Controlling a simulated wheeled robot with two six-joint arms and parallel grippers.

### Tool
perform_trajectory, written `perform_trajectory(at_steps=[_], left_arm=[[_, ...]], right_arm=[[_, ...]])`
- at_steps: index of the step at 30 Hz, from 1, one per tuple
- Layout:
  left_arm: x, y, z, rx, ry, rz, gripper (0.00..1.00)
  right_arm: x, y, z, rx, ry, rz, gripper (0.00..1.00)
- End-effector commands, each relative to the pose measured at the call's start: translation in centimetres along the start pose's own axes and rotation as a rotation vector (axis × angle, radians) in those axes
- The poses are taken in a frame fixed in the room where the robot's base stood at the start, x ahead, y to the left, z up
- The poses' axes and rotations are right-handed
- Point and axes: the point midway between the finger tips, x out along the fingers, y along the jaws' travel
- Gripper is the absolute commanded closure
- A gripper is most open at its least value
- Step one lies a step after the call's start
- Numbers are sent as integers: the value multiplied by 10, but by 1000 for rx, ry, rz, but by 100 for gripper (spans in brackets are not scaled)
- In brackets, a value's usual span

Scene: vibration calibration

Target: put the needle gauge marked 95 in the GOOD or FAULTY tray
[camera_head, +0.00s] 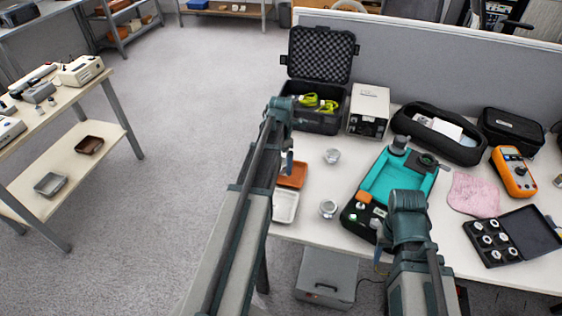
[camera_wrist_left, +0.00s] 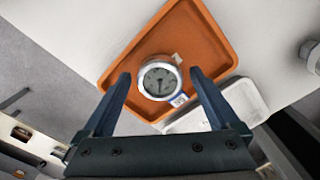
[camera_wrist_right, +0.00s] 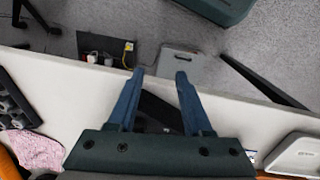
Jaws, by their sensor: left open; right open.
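A round needle gauge (camera_wrist_left: 160,80) with a pale face and metal rim sits in the orange tray (camera_wrist_left: 208,28) in the left wrist view. In the head view the left arm hides this gauge, and part of the orange tray (camera_head: 293,176) shows. The white tray (camera_head: 285,207) lies beside the orange one. I cannot read tray markings. My right gripper (camera_wrist_right: 160,72) is open and empty near the table's front edge.
Two more round gauges (camera_head: 332,156) (camera_head: 328,208) stand on the table right of the trays. A teal-and-black tester (camera_head: 408,185) stands near my right arm. An open black case (camera_head: 312,118), a white box (camera_head: 369,110) and an orange multimeter (camera_head: 514,172) stand farther off.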

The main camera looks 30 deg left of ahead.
Motion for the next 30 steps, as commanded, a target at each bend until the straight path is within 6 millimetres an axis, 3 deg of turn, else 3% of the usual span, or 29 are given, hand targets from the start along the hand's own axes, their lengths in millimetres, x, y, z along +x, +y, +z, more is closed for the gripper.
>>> perform_trajectory(at_steps=[8, 24, 30], left_arm=[[-29, 0, 0, 0, 0, 0, 5], [-110, 0, 0, 0, 0, 0, 5], [-122, 0, 0, 0, 0, 0, 5]], right_arm=[[-29, 3, 2, 0, 0, 0, 50], [-110, 10, 6, 1, 0, 0, 50], [-121, 12, 7, 1, 0, 0, 50]])
